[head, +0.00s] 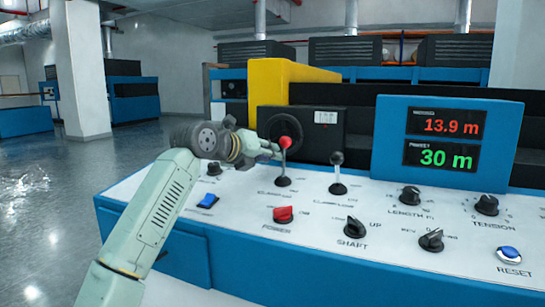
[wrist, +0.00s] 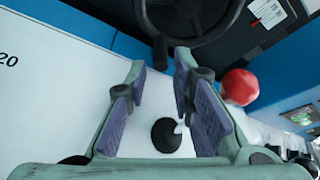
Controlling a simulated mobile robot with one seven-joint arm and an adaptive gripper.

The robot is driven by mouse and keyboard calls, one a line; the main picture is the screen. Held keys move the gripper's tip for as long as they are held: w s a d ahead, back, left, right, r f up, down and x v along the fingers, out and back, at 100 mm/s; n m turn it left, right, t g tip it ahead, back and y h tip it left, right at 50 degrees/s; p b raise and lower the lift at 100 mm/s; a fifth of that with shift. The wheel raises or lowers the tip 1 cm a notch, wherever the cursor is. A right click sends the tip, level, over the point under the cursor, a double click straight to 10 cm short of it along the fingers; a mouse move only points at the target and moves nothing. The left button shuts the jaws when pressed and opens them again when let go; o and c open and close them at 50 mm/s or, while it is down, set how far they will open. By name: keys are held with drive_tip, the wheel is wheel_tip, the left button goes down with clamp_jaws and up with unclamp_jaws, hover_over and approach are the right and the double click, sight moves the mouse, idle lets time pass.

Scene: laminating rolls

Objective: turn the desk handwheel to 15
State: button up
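The black handwheel (head: 280,128) is on the front of a dark box behind the desk's white panel. In the wrist view, its rim and hub (wrist: 195,18) are at the top, with a dark handle (wrist: 160,52) sticking out near the fingertips. My gripper (head: 272,149) is in front of the wheel's lower part, beside the red-knobbed lever. In the wrist view, its fingers (wrist: 162,75) are apart with nothing clearly held between them. Whether either finger touches the handle I cannot tell. The wheel's own scale is not readable.
The lever's red ball (wrist: 239,87) is just right of the fingers; it also shows in the head view (head: 285,142). A second lever (head: 337,160) stands farther right. Several knobs are on the panel. The display (head: 440,143) reads 13.9 m in red and 30 m in green.

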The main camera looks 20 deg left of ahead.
drive_tip(key=v, duration=0.9)
drive_tip(key=shift+s, duration=0.25)
